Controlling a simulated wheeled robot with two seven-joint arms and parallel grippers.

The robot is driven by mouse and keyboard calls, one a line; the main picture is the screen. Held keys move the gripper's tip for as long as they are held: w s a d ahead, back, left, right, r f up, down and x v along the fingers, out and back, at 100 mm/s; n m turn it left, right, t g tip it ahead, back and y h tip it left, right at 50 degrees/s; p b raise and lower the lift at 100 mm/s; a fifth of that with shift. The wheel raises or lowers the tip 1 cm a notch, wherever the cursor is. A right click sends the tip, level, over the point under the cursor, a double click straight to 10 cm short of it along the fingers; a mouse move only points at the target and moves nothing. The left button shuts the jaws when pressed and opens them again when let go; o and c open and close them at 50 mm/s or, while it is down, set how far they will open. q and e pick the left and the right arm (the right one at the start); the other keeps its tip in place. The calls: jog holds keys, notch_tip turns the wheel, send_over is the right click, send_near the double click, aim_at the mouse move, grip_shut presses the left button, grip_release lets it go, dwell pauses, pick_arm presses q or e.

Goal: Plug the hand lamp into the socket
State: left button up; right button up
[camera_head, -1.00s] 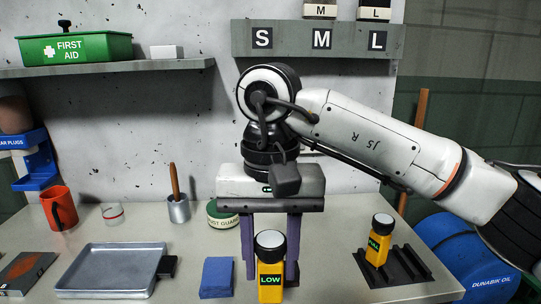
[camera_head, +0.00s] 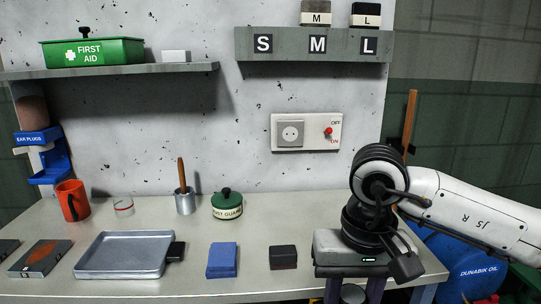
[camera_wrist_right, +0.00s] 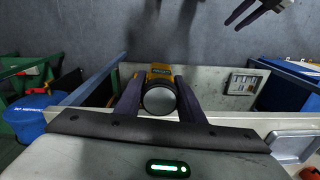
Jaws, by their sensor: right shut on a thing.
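My right gripper (camera_wrist_right: 160,92) is shut on a yellow hand lamp (camera_wrist_right: 161,98) with a round pale face. In the head view, the gripper (camera_head: 350,290) is at the front right of the table, and its fingertips are cut off by the bottom edge. The lamp's round grey top (camera_head: 352,294) shows between the fingers. A round wall socket (camera_head: 290,133) is on a white panel above the table, clear of the gripper. The black stand and the FULL lamp are not visible in the head view. My left gripper (camera_wrist_right: 232,26) shows at the wrist view's top, fingers apart and empty.
A red switch (camera_head: 328,131) is beside the socket. On the table are a metal tray (camera_head: 125,237), blue block (camera_head: 222,258), dark block (camera_head: 283,257), green-lidded tin (camera_head: 227,205), metal cup (camera_head: 185,203) and orange mug (camera_head: 72,200). A shelf (camera_head: 315,45) hangs above the socket.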

jog(key=s+d+f, duration=0.6)
jog(key=d, duration=0.2)
jog(key=shift+s+d, duration=0.25)
jog(key=shift+d, duration=0.1)
